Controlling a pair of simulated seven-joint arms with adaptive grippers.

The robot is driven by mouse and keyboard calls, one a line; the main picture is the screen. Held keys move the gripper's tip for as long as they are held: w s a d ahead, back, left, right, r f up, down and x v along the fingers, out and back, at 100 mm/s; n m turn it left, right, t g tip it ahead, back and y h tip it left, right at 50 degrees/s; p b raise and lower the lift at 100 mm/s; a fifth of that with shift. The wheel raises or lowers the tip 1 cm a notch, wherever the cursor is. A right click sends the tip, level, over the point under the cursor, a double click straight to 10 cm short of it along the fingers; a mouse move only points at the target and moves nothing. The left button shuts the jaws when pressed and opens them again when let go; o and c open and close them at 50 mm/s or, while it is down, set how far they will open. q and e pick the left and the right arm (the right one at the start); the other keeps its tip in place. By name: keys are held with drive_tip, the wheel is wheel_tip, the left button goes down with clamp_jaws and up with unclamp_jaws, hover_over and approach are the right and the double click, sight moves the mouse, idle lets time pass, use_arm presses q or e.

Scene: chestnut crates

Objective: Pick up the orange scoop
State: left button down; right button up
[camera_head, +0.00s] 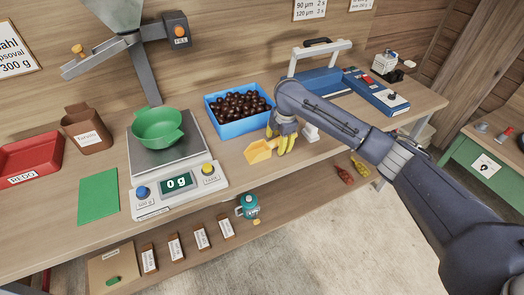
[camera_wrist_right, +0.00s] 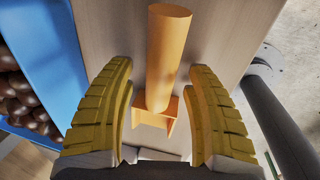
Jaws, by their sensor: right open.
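The orange scoop (camera_head: 259,152) lies on the wooden counter just in front of the blue crate (camera_head: 232,131) of chestnuts. My right gripper (camera_head: 285,146) is low beside the scoop, its yellow fingers partly hiding it in the head view. In the right wrist view the scoop's round handle (camera_wrist_right: 168,55) lies between the two ribbed yellow fingers of the open right gripper (camera_wrist_right: 160,72), with a visible gap on both sides. The scoop's boxy end shows lower in that view. My left gripper is not in view.
The blue crate also borders the left finger in the wrist view (camera_wrist_right: 47,55). A scale (camera_head: 178,183) with a green bowl (camera_head: 158,128) stands left of the crate. The counter's front edge is close to the scoop.

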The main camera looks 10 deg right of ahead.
drive_tip(key=shift+f, duration=0.1)
clamp_jaws()
idle(0.4)
